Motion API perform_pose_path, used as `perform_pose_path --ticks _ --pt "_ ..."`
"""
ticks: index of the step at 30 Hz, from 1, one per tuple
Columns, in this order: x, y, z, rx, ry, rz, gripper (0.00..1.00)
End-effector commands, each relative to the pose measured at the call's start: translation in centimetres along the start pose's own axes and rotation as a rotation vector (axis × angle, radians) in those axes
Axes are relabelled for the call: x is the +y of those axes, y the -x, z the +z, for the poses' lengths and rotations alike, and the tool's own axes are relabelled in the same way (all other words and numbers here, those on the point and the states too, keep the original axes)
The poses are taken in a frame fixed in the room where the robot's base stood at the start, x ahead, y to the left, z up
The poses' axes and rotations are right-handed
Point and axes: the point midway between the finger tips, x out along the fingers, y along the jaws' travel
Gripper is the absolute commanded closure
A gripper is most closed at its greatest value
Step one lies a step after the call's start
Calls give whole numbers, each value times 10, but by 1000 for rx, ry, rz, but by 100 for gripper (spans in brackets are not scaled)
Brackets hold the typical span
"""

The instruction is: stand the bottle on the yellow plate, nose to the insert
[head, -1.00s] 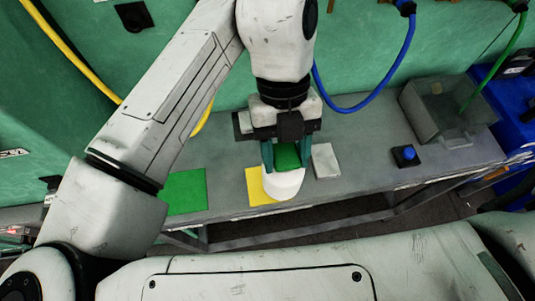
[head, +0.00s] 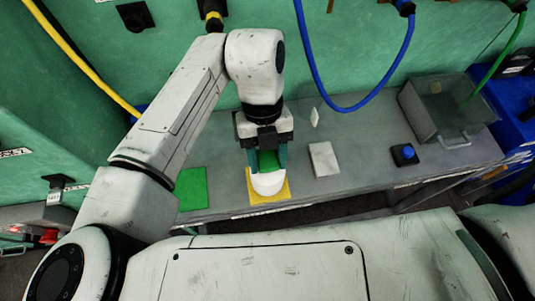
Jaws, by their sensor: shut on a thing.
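My gripper (head: 267,161) is shut on the bottle (head: 269,184), with a finger on each side. The bottle shows a broad white end toward the camera and green between the fingers. It appears over the yellow plate (head: 257,200), covering its middle. I cannot tell whether it touches the plate or hangs just above it. A small pale upright piece (head: 315,117) stands behind and right of the gripper; I cannot tell whether it is the insert.
A green plate (head: 191,189) lies left of the yellow one. A white flat block (head: 324,159) lies to the right, then a blue-topped button box (head: 405,154) and a grey open bin (head: 441,108). Blue and yellow hoses hang behind.

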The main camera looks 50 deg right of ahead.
Motion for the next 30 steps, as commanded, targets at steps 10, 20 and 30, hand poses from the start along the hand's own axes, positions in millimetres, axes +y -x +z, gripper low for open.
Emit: perform_pose_path --ticks 10,20,30 --pt "0 -2 1 0 0 0 30" --pt "0 0 0 0 0 0 24" --pt "0 49 1 -2 0 2 24"
